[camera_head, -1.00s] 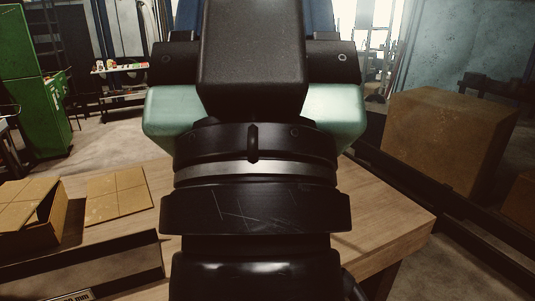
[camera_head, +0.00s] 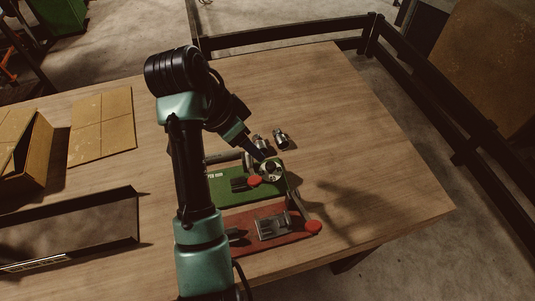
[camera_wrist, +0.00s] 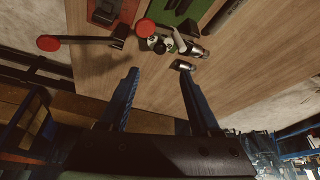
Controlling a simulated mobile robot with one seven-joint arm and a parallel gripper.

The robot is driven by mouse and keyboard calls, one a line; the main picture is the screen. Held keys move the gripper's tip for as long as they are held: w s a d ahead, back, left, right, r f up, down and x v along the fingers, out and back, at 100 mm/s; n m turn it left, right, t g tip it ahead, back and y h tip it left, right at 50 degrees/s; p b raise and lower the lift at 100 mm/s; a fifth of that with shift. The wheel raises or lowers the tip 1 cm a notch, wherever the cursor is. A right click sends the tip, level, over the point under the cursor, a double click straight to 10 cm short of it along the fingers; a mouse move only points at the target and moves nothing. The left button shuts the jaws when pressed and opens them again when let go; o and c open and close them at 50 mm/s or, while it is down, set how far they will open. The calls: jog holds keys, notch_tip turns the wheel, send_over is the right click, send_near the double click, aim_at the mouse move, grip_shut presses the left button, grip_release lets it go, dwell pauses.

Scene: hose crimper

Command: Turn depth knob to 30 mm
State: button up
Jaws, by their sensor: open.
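A green-based device (camera_head: 222,190) stands on the table, with a round metal part (camera_head: 270,171) at its right end and a red round knob (camera_head: 254,181). In front of it is a red-based device (camera_head: 249,239) with a lever ending in another red knob (camera_head: 313,228). I cannot tell which part is the depth knob, and no scale is readable. My gripper (camera_head: 259,148) is above the far end of the green device. In the wrist view my gripper (camera_wrist: 158,75) is open and empty, its two blue fingers apart. The red knobs (camera_wrist: 145,27) show beyond the fingertips.
Small metal fittings (camera_head: 281,138) stand just behind the green device. A dark-edged tray (camera_head: 70,228), an open cardboard box (camera_head: 28,158) and a flat cardboard sheet (camera_head: 101,126) lie at left. The table's right side is clear. A dark rail (camera_head: 430,85) runs beyond the table.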

aim_at(270, 165)
jog(key=b+x, duration=0.2)
jog(key=x, duration=1.1)
grip_shut()
